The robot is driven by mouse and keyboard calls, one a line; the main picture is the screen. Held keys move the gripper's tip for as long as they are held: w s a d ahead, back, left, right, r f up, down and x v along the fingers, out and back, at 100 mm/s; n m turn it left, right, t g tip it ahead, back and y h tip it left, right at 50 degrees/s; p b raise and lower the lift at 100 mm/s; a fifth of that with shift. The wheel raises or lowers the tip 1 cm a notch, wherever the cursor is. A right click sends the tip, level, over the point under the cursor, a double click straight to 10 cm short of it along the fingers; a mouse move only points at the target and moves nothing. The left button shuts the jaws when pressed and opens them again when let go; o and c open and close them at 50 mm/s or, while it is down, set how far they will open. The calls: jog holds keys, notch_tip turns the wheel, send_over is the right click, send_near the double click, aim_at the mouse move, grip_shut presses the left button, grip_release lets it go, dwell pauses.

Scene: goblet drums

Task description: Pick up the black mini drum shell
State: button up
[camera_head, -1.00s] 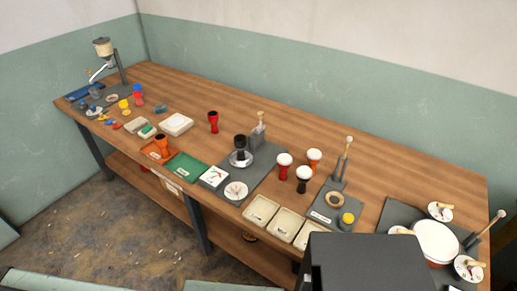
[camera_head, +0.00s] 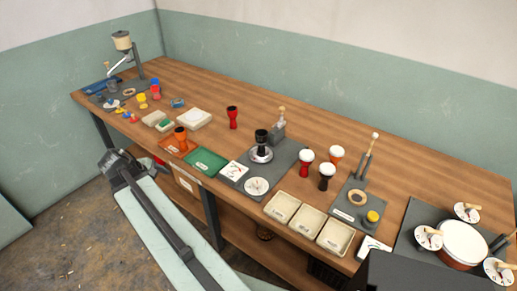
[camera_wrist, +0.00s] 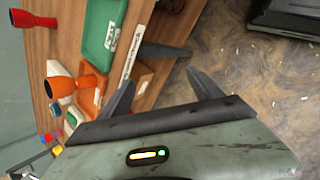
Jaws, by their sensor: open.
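The black mini drum shell (camera_head: 261,139) stands upright on a round pale plate (camera_head: 262,155) on a grey mat near the middle of the workbench. It is not visible in the wrist view. My gripper (camera_head: 112,160) is at the lower left in the head view, in front of the bench and well to the left of the black shell. In the wrist view my gripper (camera_wrist: 162,84) is open, with nothing between its fingers.
An orange shell (camera_head: 181,139) stands by a green tray (camera_head: 205,161); both also show in the wrist view. A red shell (camera_head: 232,117) stands behind. White-topped red (camera_head: 306,161) and black (camera_head: 327,175) drums stand right of the black shell. Cream trays (camera_head: 282,207) line the front edge.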

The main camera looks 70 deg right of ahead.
aim_at(256, 137)
jog(key=s+d+r+n+g+h, duration=0.1)
jog(key=s+d, duration=0.3)
jog(key=d, duration=0.2)
jog(key=s+d+r+n+g+h+b, duration=0.1)
jog(key=s+d, duration=0.3)
jog(key=d, duration=0.2)
jog(key=s+d+r+n+g+h, duration=0.1)
jog(key=s+d, duration=0.3)
jog(key=d, duration=0.3)
jog(key=shift+s+b, duration=0.25)
jog(key=shift+b, duration=0.15)
jog(key=s+d+r+n+g, duration=0.1)
jog(key=s+d, duration=0.2)
jog(key=s+d+r+n+g+h, duration=0.1)
jog(key=s+d+r, duration=0.1)
jog(key=s, duration=0.2)
jog(key=s+d+r+n+g+h, duration=0.1)
jog(key=s+d, duration=0.2)
jog(key=shift+s+d+r+g+b, duration=0.3)
jog(key=shift+s+b, duration=0.1)
jog(key=shift+b+x, duration=0.5)
jog(key=shift+x, duration=0.65)
jog(key=b+x, duration=0.1)
jog(key=x, duration=0.4)
jog(key=shift+d+r, duration=0.1)
jog(key=shift+d, duration=0.15)
jog(key=shift+r, duration=0.1)
